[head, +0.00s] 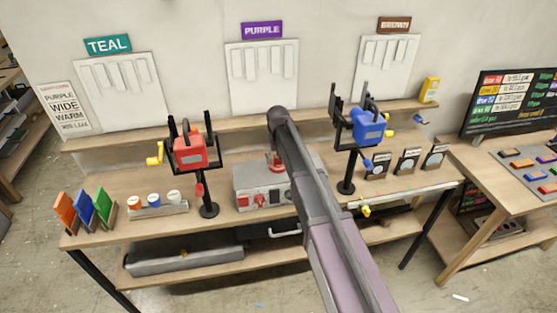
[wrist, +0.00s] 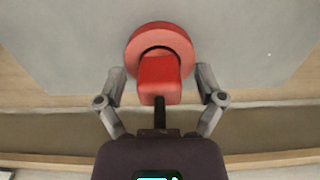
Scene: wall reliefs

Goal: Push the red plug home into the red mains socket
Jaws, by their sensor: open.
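In the wrist view the red mains socket (wrist: 177,37) is a round red disc with a dark recess, set on a pale grey surface. The red plug (wrist: 158,78) stands at the recess, its block-shaped body out in front of it and a black cable (wrist: 160,114) at its near end. I cannot tell how deep it sits. My gripper (wrist: 161,74) is open, one finger on each side of the plug, with visible gaps. In the head view a small red part (head: 275,164) shows on the grey box beside my arm; my gripper is hidden there.
The grey box (head: 247,188) stands on a wooden bench (head: 225,218). A red clamp-like device (head: 188,152) is to its left and a blue one (head: 366,128) to its right. Coloured cards (head: 84,207) and small cards (head: 408,160) stand further along. A shelf runs behind.

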